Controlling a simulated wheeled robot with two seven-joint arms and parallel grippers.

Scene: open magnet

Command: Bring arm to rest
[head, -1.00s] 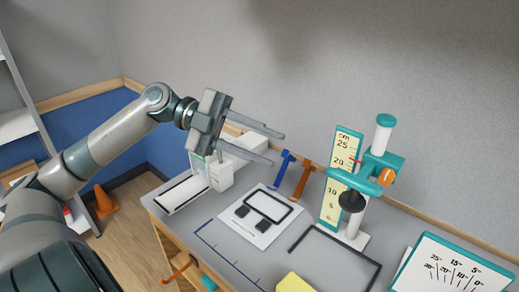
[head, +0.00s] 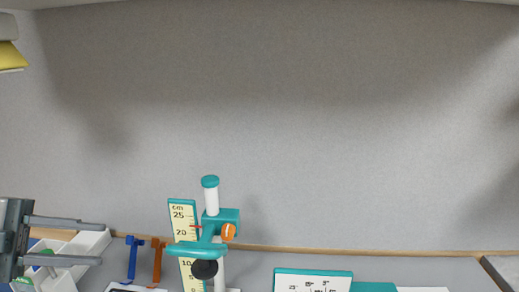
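My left gripper (head: 100,242) is at the lower left of the head view. Its two long grey fingers point right and stand apart, with nothing held between them. It shows in front of a white device (head: 88,243) at the bench's back left. The rest of my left arm is out of the frame. My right gripper is not in view.
A teal stand with a cm scale (head: 181,215) and a black knob rises from the bench at lower middle. Blue (head: 132,258) and orange (head: 156,262) tools stand left of it. A teal-edged angle board (head: 313,281) is to the right. The wall above is bare.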

